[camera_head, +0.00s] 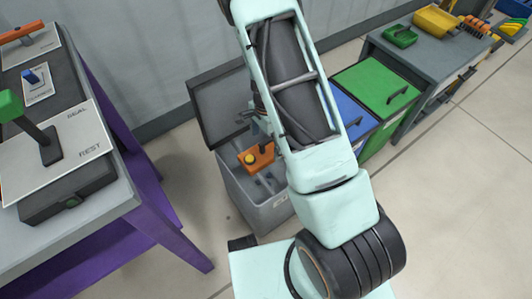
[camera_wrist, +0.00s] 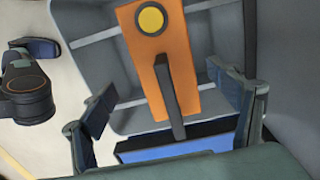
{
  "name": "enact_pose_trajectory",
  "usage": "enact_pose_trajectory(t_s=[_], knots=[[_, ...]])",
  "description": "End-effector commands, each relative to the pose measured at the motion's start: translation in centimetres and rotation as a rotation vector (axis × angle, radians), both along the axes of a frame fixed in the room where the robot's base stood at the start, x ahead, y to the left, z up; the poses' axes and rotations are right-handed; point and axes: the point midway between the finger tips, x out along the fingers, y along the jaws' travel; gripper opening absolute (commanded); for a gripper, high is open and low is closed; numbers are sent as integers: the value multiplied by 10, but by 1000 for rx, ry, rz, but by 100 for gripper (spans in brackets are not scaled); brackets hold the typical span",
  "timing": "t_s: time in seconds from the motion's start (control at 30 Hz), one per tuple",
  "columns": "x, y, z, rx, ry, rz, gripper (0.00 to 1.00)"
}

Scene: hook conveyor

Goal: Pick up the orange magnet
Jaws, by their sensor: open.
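The orange magnet (camera_head: 257,158) is an orange block with a round yellow button and a dark bar-shaped handle. It lies in an open grey bin (camera_head: 285,213). In the wrist view the magnet (camera_wrist: 147,62) is at the upper middle, over the bin's grey interior, with its handle pointing down the picture. My gripper (camera_wrist: 166,97) is open, one finger on each side of the handle's line, with nothing held. The gap in depth between fingers and handle cannot be told. In the head view my arm hides most of the gripper.
The bin's dark lid (camera_head: 215,105) stands open at its back left. Bins with blue (camera_head: 352,122) and green (camera_head: 375,88) lids stand to the right. A workbench (camera_head: 75,215) with purple legs is at left. A blue panel (camera_wrist: 175,146) shows low between my fingers.

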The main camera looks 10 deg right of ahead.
Motion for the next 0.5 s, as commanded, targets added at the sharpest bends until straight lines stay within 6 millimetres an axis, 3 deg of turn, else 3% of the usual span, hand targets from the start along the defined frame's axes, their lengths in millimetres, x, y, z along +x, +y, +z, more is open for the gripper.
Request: enact_pose_trajectory(t_s=[0.5], knots=[[8, -4, -58, -1, -1, 0, 82]])
